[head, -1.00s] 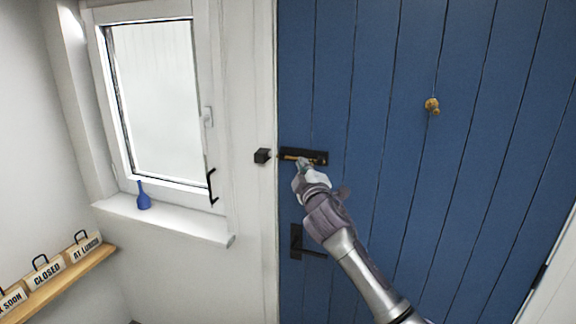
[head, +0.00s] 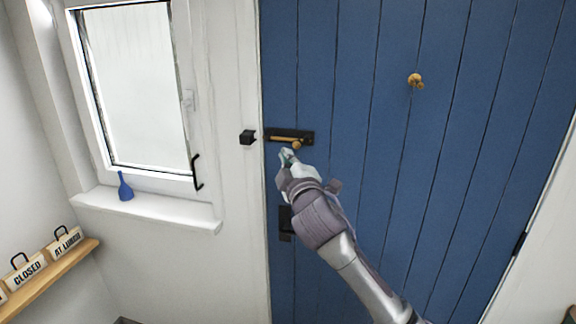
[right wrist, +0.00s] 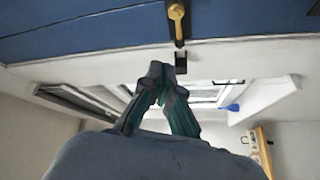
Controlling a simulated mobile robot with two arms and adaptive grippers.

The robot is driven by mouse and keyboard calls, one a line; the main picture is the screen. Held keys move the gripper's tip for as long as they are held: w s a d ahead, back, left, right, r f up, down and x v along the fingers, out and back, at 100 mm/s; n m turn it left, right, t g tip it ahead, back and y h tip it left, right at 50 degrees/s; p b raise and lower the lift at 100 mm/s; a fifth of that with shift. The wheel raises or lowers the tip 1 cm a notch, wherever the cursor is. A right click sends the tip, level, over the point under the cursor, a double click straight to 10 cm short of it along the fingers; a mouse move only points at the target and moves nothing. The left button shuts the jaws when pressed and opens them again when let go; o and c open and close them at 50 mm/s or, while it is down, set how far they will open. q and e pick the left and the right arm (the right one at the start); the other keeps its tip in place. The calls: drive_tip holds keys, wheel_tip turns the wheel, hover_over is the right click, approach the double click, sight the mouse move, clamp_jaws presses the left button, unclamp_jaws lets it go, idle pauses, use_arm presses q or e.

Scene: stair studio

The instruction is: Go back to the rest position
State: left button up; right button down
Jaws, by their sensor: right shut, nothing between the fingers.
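My right gripper (head: 287,156) is in front of the blue door (head: 350,90), just below the bolt (head: 291,138) with its brass bar and knob. The gripper is shut, with nothing between its fingers, and looks apart from the bolt. In the right wrist view the shut fingertips (right wrist: 162,72) show below the brass bolt (right wrist: 177,22), with a gap between them. The black keeper block (head: 247,137) is on the white frame left of the bolt. My left gripper is not in view.
A brass knob (head: 415,81) is higher on the door. A dark door handle (head: 285,222) is partly hidden behind my right arm. At left are a window (head: 135,90), a blue vase (head: 125,188) on the sill (head: 160,208), and a wooden shelf (head: 45,275) with signs.

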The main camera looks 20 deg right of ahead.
wheel_tip(320, 180, down, 31)
drive_tip(key=d+m+g+b, duration=0.2)
drive_tip(key=g, duration=0.4)
drive_tip(key=s+f+m+g+y+b, duration=0.15)
drive_tip(key=s+f, duration=0.35)
drive_tip(key=f, duration=0.7)
drive_tip(key=s+f+m+g+h, duration=0.15)
drive_tip(key=s+f, duration=0.25)
drive_tip(key=f, duration=0.7)
drive_tip(key=s+f+m+g+y+b, duration=0.15)
drive_tip(key=s+f+g, duration=0.45)
drive_tip(key=s+f, duration=1.65)
use_arm(q)
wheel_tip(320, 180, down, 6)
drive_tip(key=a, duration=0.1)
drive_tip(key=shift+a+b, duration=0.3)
drive_tip(key=shift+b, duration=0.1)
use_arm(e)
drive_tip(key=s+f+m+g, duration=0.1)
drive_tip(key=s+f, duration=0.2)
drive_tip(key=s, duration=0.6)
drive_tip(key=s+a+f+m+g, duration=0.1)
drive_tip(key=s+f, duration=0.2)
drive_tip(key=s, duration=0.7)
drive_tip(key=s+a+f+m+g, duration=0.1)
drive_tip(key=s+f, duration=0.2)
drive_tip(key=s, duration=0.6)
drive_tip(key=shift+s+f+g, duration=0.15)
drive_tip(key=shift+f+g, duration=0.2)
drive_tip(key=shift+g, duration=0.05)
